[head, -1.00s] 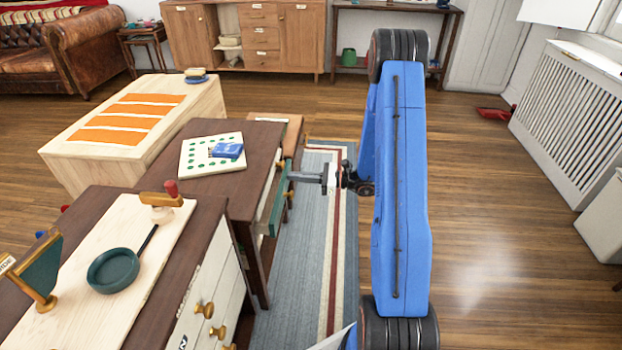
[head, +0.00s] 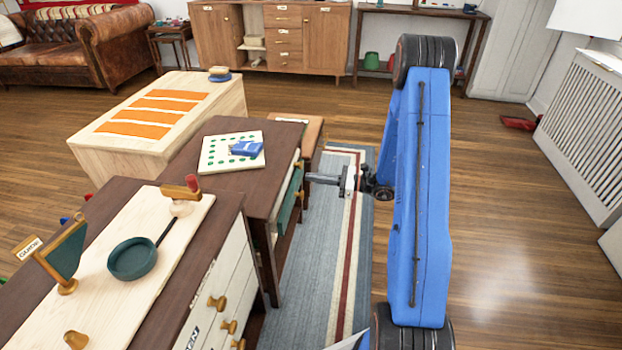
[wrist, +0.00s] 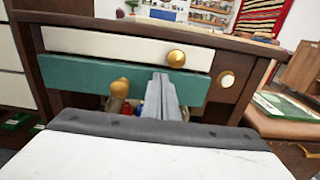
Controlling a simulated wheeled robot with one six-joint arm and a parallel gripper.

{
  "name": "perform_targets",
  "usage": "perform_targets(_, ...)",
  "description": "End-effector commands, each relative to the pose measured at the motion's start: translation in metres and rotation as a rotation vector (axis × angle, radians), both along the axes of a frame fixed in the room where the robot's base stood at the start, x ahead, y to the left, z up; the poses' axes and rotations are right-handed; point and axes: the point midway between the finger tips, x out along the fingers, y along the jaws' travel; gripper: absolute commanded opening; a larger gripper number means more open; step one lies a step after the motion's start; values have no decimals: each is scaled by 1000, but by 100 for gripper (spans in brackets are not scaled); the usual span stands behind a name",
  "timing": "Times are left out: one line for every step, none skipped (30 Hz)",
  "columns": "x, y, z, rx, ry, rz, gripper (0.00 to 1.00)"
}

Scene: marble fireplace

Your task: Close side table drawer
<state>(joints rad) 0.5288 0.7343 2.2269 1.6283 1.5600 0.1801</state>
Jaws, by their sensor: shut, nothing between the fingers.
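The side table (head: 185,165) has a dark brown top, with its drawers facing right in the head view. Its green drawer front (head: 288,200) stands slightly out from the frame, with little gap showing. In the wrist view the green front (wrist: 75,72) lies below a white drawer front (wrist: 110,45), and a gold knob (wrist: 120,87) shows at its lower edge. My gripper (head: 309,178) is shut and empty, pointing at the green front. In the wrist view its fingertips (wrist: 160,75) overlap the green front right of the knob; whether they touch is unclear.
A dark cabinet with white drawers (head: 215,285) stands nearer, bearing a board with a green pan (head: 133,258). A brown stool or low table (head: 312,135) stands just beyond the side table.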

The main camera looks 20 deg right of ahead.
Motion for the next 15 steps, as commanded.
perform_targets(-2, -7, 0, 0, 0, -2, 0)
perform_targets(-3, -10, 0, 0, 0, 0, 0)
perform_targets(-7, -16, 0, 0, 0, 0, 0)
perform_targets(-10, -21, 0, 0, 0, -1, 0)
perform_targets(-13, -26, 0, 0, 0, -1, 0)
perform_targets(-17, -31, 0, 0, 0, 0, 0)
perform_targets(-20, -36, 0, 1, -1, -1, 0)
perform_targets(-23, -41, 0, 1, -1, -1, 0)
perform_targets(-27, -46, 0, 1, -1, 0, 0)
perform_targets(-30, -51, 0, 1, -1, -1, 0)
perform_targets(-33, -55, 0, 1, -1, -1, 0)
perform_targets(-36, -60, 0, 1, -1, 0, 0)
perform_targets(-39, -64, 0, 1, -1, 0, 0)
perform_targets(-41, -68, 0, 1, -1, -1, 0)
perform_targets(-45, -72, 0, 0, 0, 1, 0)
